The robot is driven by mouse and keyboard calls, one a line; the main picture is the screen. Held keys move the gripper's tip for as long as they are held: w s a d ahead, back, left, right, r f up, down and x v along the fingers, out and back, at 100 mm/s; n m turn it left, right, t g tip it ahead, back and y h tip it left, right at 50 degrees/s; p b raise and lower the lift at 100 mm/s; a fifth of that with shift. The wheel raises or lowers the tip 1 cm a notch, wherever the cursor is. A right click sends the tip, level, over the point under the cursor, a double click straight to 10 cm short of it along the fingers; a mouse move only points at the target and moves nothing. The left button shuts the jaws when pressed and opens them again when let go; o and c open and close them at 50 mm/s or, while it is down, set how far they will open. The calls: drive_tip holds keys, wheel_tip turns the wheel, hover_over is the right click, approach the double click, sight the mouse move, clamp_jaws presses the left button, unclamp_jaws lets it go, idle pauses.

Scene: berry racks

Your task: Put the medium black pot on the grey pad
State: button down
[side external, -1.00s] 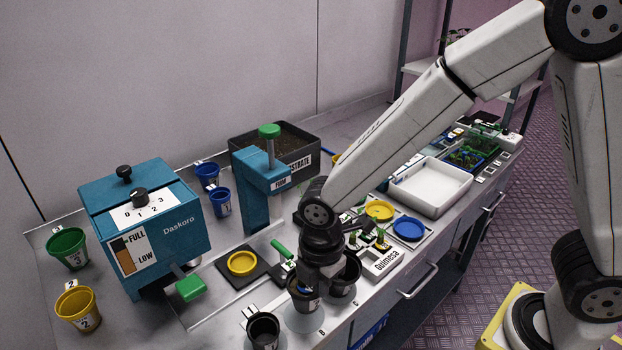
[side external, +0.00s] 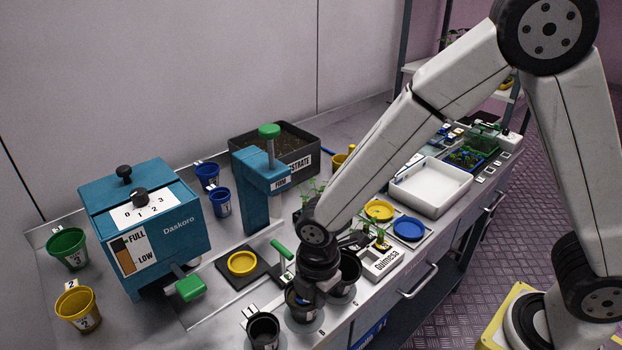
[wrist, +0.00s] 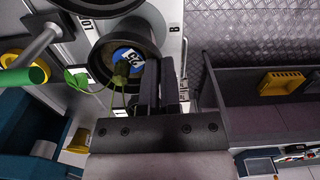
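The middle black pot (side external: 301,308) of the front row stands on a round grey pad (side external: 309,324) at the counter's front edge, beside the letter B. In the wrist view the pot (wrist: 112,38) is open upward, with a blue numbered disc at its bottom. My gripper (side external: 310,291) points down at the pot. In the wrist view its dark fingers (wrist: 160,84) are close together, one inside and one outside the pot's wall, closed on the rim. The pot's underside contact is partly hidden.
Black pots stand on both sides, one at the front left (side external: 263,332) and one behind right (side external: 348,272). A white tray (side external: 432,187) stands farther back.

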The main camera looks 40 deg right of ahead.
drive_tip(key=shift+f, duration=0.15)
drive_tip(key=c, duration=0.8)
unclamp_jaws()
drive_tip(key=shift+r, duration=6.2)
drive_tip(key=s+d+f+m+t, duration=0.1)
drive_tip(key=d+f+m, duration=0.1)
drive_tip(key=d+m, duration=0.3)
drive_tip(key=s+d+f+m, duration=0.1)
drive_tip(key=d+f+m, duration=0.1)
drive_tip(key=d+m, duration=0.4)
drive_tip(key=s+d+f+m+t, duration=0.1)
drive_tip(key=s+d+f+m, duration=0.1)
drive_tip(key=d+m, duration=0.4)
drive_tip(key=shift+m+t, duration=0.3)
drive_tip(key=shift+m, duration=0.5)
